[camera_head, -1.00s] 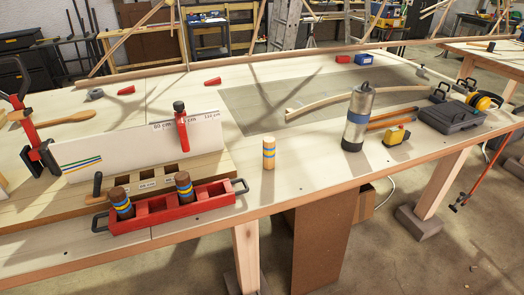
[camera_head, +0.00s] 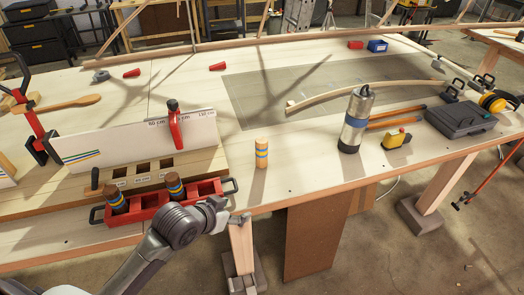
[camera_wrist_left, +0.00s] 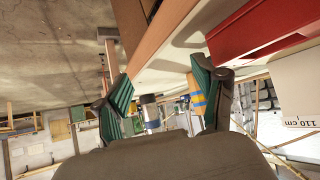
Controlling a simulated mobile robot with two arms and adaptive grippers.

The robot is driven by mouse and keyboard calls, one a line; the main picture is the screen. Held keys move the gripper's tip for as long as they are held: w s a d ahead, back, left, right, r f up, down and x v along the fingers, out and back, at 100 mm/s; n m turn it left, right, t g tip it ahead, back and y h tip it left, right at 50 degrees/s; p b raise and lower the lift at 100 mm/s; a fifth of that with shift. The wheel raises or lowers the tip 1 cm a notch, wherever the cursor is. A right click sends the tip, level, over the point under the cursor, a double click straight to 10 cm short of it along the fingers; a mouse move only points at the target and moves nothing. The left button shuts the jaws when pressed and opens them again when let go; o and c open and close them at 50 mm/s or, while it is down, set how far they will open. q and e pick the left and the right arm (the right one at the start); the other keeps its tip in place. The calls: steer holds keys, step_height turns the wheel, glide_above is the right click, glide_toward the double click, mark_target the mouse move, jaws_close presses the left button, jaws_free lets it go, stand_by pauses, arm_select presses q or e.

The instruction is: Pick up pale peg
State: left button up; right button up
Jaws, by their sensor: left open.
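The pale peg (camera_head: 261,153) stands upright on the workbench, right of the red tray, with blue and yellow bands around its middle. My left gripper (camera_head: 240,219) is low at the bench's front edge, in front of the peg and apart from it. In the left wrist view the gripper (camera_wrist_left: 160,82) is open and empty, with its two green-ridged fingers spread. The peg (camera_wrist_left: 198,103) shows beyond them, beside the right-hand finger, which partly covers it. My right gripper is not in view.
The red tray (camera_head: 152,213) with two dark banded pegs is left of my gripper, partly hidden by my arm. A steel flask (camera_head: 354,122) stands right of the peg. A white board (camera_head: 110,147) stands behind the tray. Bare bench surrounds the peg.

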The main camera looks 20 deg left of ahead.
arm_select(q)
steer(key=w+a+r+t+h, duration=0.2)
steer(key=w+a+r+t, duration=0.1)
steer(key=w+r, duration=0.75)
steer(key=p, duration=0.1)
glide_toward(260, 141)
steer(key=x, duration=0.4)
steer(key=shift+w+d+f, duration=0.1)
steer(key=shift+d+f, duration=0.1)
steer(key=shift+f, duration=0.05)
steer(key=shift+w+d+f, duration=0.15)
steer(key=shift+w+f, duration=0.1)
steer(key=shift+w, duration=0.25)
steer(key=shift+w+d+p, duration=0.2)
steer(key=shift+w+p, duration=0.3)
steer(key=shift+p, duration=0.05)
steer(key=x, duration=0.4)
steer(key=shift+w+f+p, duration=0.1)
steer(key=shift+p, duration=0.3)
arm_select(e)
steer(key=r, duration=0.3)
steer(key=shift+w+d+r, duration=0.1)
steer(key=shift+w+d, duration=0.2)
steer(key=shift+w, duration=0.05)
arm_select(q)
jaws_close()
